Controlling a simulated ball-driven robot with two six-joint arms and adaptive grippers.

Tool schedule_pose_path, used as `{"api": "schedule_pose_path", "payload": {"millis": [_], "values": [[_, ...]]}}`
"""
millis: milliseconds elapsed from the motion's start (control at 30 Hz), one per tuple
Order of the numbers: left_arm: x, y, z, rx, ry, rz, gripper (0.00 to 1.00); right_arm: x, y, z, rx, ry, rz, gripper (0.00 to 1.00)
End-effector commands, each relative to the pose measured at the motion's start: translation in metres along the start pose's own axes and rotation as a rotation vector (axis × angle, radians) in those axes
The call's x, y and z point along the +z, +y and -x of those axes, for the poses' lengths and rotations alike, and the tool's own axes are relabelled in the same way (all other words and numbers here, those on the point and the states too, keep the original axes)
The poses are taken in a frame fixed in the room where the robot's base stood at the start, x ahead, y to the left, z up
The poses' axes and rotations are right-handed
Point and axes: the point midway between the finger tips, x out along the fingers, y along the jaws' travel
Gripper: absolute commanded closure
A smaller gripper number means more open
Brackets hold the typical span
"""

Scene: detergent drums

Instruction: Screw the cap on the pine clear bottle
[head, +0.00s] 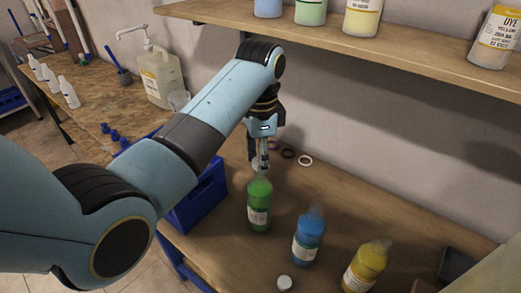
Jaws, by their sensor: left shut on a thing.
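A clear bottle with green liquid and a pale label (259,208), which I take for the pine one, stands upright on the wooden bench. My left gripper (261,165) is directly above it, pointing down. It is shut on a small pale cap (256,164), mostly hidden by the fingers. The cap is at the top of the green bottle; I cannot tell whether it touches the neck. My right gripper is not in view.
A blue bottle (308,240) and a yellow bottle (366,267) stand to the right. A loose white cap (285,283) lies in front. Rings, including a white one (305,160), lie behind. A blue crate (196,200) is at left, and a shelf (400,47) overhangs the back.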

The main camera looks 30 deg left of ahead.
Motion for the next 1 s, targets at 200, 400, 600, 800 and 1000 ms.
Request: {"api": "schedule_pose_path", "payload": {"millis": [200,400,600,800,1000], "values": [[0.0002,0.0003,-0.0039,0.000,0.000,0.000,0.77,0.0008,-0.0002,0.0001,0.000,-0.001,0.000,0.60],[0.0005,0.0008,-0.0063,0.000,0.000,0.000,0.77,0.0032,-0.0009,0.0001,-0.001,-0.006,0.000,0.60],[0.0004,0.0009,-0.0064,0.000,0.000,0.000,0.77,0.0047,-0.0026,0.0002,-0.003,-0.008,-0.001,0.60],[0.0003,0.0008,-0.0062,0.000,0.000,0.000,0.77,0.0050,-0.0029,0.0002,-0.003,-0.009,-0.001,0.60],[-0.0003,0.0000,-0.0049,-0.001,0.000,0.000,0.77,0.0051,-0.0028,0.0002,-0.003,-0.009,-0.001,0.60]]}}
